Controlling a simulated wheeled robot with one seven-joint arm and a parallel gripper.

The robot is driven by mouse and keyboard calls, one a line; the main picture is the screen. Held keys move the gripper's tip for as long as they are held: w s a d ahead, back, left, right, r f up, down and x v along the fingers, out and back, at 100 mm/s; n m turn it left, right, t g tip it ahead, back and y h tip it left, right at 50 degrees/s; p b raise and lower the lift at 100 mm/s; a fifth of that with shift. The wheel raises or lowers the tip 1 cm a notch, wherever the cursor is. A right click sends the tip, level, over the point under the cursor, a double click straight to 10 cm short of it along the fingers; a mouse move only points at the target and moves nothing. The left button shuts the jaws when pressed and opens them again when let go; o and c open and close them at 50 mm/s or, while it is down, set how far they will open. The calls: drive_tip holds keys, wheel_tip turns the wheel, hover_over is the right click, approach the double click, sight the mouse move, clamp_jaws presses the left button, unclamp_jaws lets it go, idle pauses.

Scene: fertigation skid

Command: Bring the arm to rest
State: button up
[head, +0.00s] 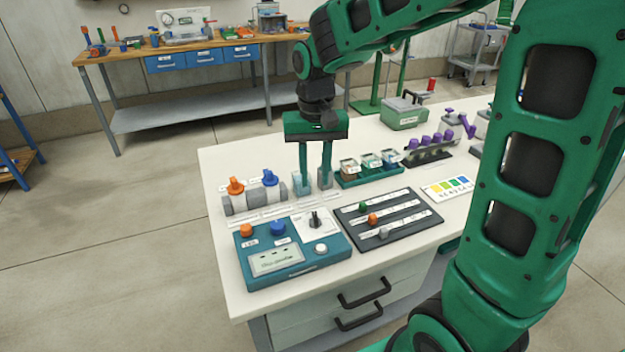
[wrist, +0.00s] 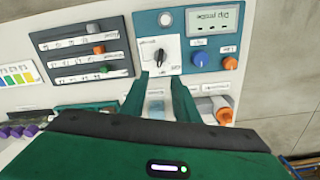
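My gripper (head: 315,186) points down over the white bench (head: 222,170), with its two green fingers apart and nothing held between them. In the head view it is above the back of the teal control box, in front of two small clear cups (head: 299,187). It also shows in the wrist view (wrist: 161,78), its fingertips near the black selector knob (wrist: 158,57) on its white plate. I cannot tell the exact height of the fingertips above the bench. My arm reaches in from the right and bends down to the gripper.
The teal box (head: 292,262) carries orange and blue knobs. A dark slider panel (head: 388,219) lies right of it. Orange and blue valves (head: 236,186) stand left of the gripper, a green tray of jars (head: 370,177) right. A rack of purple-topped items (head: 430,153) stands farther right. Floor at left is clear.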

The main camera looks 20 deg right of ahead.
idle(0.3)
drive_tip(key=s+d+m, duration=0.1)
drive_tip(key=s+d, duration=0.7)
drive_tip(key=s, duration=0.4)
drive_tip(key=s+d+m, duration=0.2)
drive_tip(key=s+d, duration=0.6)
drive_tip(key=s, duration=0.5)
drive_tip(key=shift+d, duration=0.2)
drive_tip(key=shift+w+f, duration=0.1)
drive_tip(key=shift+w+f, duration=0.25)
drive_tip(key=shift+w, duration=0.35)
